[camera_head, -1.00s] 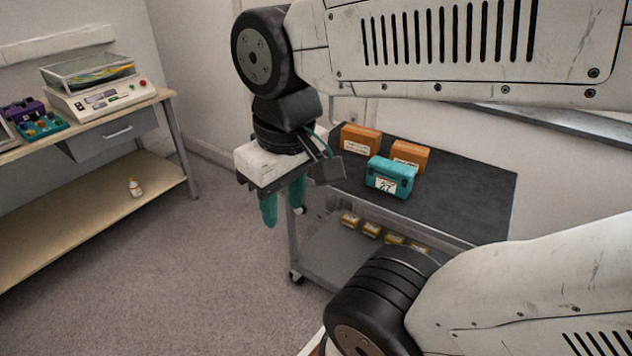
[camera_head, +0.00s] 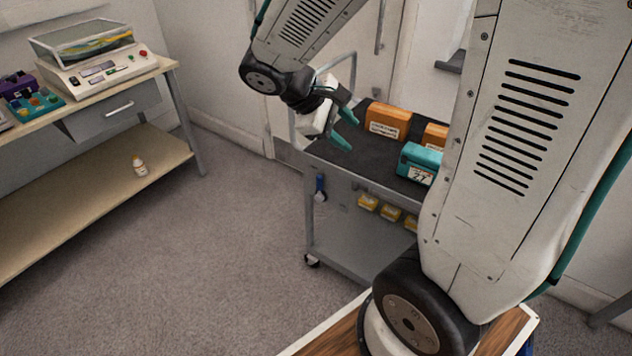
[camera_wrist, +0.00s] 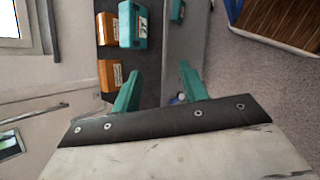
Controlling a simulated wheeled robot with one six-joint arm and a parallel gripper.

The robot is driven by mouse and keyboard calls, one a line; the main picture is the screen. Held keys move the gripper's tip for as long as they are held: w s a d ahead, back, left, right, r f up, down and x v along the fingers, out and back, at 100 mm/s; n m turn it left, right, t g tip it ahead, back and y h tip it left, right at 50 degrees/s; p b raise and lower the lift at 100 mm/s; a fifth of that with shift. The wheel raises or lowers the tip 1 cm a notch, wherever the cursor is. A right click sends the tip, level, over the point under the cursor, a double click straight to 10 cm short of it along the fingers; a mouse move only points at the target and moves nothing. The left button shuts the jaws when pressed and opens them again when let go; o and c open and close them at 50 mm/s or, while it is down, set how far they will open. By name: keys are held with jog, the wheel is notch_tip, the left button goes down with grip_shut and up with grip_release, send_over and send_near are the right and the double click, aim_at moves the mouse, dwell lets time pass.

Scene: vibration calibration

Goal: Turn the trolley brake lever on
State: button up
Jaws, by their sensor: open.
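The grey trolley (camera_head: 345,252) with a black top stands right of centre in the head view. A small blue lever (camera_head: 320,184) sits on its near left side, below the top, with a pale round part at its lower end. I take it for the brake lever; it looks roughly upright. My gripper (camera_head: 346,130) is open and empty, its teal fingers over the left end of the trolley top, above the lever. In the wrist view my gripper (camera_wrist: 160,72) has its fingers spread, and a small blue patch (camera_wrist: 181,98) shows by the right finger, mostly hidden.
Orange boxes (camera_head: 388,121) and a teal case (camera_head: 418,163) stand on the trolley top, with small yellow boxes (camera_head: 368,202) below. A bench (camera_head: 75,205) with instruments stands at left. The floor between bench and trolley is clear. A wall lies behind the trolley.

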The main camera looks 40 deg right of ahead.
aim_at(318, 180)
jog(key=w+d+f+n+h, duration=0.3)
jog(key=w+f+n, duration=0.2)
jog(key=w+f, duration=0.35)
jog(key=w+a+f+n+t+h, duration=0.1)
jog(key=w+f+n+t, duration=0.35)
jog(key=f, duration=0.75)
jog(key=w+a+f+n+t+h, duration=0.15)
jog(key=w+f+n, duration=0.45)
jog(key=f, duration=0.6)
jog(key=shift+n+t+y, duration=0.35)
jog(key=shift+n+t, duration=0.05)
jog(key=shift+n, duration=0.05)
jog(key=x, duration=0.7)
jog(key=shift+s+d+r, duration=0.25)
jog(key=shift+s+d, duration=0.05)
jog(key=shift+d, duration=0.25)
grip_shut()
